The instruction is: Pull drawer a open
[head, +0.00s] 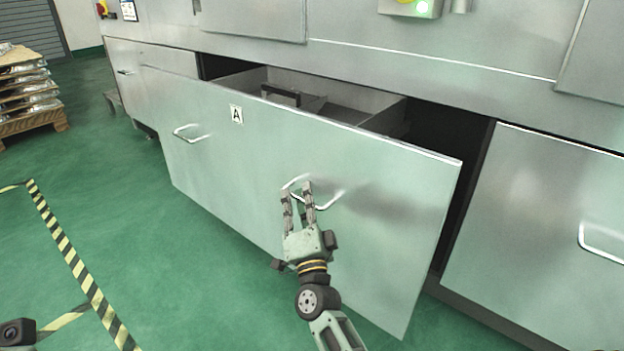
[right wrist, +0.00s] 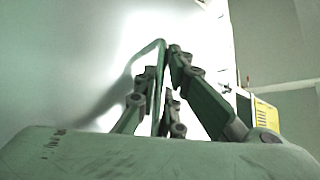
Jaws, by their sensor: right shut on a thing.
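Drawer a (head: 237,150) is a wide steel drawer with a label "A" (head: 236,115). It stands pulled out from the cabinet, with its inside showing over the top edge. It has two bar handles, a left one (head: 190,133) and a right one (head: 331,201). My right gripper (head: 299,187) is shut on the right handle. In the right wrist view its fingers (right wrist: 166,60) close around the handle bar (right wrist: 158,50), in front of the pale drawer face. My left gripper is not in view; only a small dark part of me shows at the lower left.
Inside the drawer are dividers and a dark handled object (head: 281,95). A closed drawer front (head: 540,230) with a handle is at the right. A pallet of castings (head: 32,95) stands at the far left. The green floor is clear, with striped tape (head: 75,260).

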